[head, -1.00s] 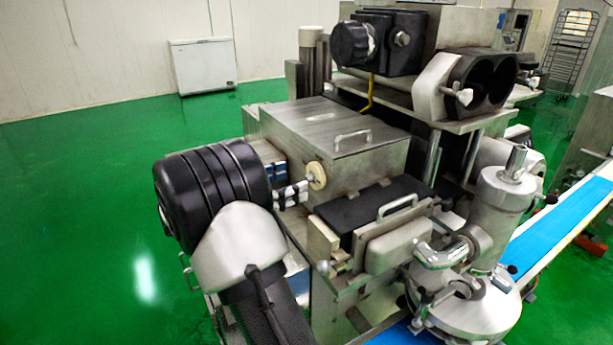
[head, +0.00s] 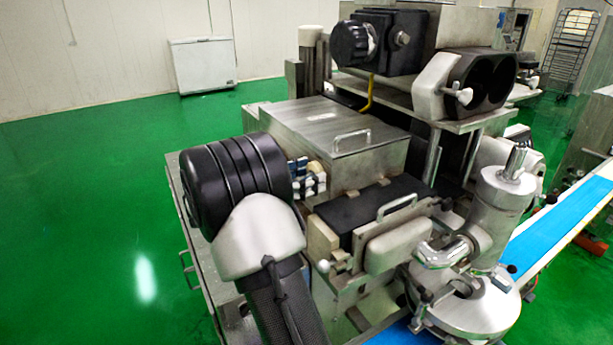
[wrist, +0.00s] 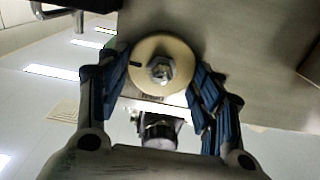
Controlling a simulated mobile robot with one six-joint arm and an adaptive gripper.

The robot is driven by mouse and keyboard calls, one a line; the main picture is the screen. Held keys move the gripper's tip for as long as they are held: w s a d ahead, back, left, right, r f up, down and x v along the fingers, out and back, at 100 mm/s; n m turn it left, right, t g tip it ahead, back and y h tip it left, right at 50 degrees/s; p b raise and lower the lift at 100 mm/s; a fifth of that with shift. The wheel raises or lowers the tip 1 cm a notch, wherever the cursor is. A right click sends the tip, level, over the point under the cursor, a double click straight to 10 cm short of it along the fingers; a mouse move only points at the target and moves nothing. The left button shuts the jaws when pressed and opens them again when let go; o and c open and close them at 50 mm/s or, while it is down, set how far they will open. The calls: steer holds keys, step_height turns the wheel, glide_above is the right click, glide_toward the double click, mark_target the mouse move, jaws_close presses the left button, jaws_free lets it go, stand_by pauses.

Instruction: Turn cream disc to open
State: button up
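The cream disc (wrist: 146,79) faces the wrist camera on the machine's metal side, with a silver hub at its centre. A short dark mark lies on its left part. My gripper (wrist: 158,70) is open, with one blue-padded finger on each side of the disc. The fingers are very close to its rim; I cannot tell whether they touch it.
The steel box (head: 300,125) has a handle on its lid. A black block with a handle (head: 396,205) and a shiny cylinder (head: 500,205) stand to the right. A blue conveyor belt (head: 555,235) runs at the right. The green floor (head: 80,220) is clear at left.

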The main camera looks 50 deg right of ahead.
steer(key=c, duration=0.5)
steer(key=shift+n, duration=0.3)
steer(key=n+b, duration=0.2)
steer(key=shift+w+f+n, duration=0.1)
steer(key=shift+n, duration=0.3)
steer(key=n+b, duration=0.1)
steer(key=n, duration=0.3)
steer(key=shift+w+d, duration=0.1)
steer(key=n, duration=0.5)
steer(key=shift+w+n+p, duration=0.1)
steer(key=shift+n+p, duration=0.3)
steer(key=n+p, duration=0.1)
steer(key=n, duration=0.1)
steer(key=n+p, duration=0.1)
steer(key=n, duration=0.1)
steer(key=shift+f+n, duration=0.2)
steer(key=shift+n, duration=0.2)
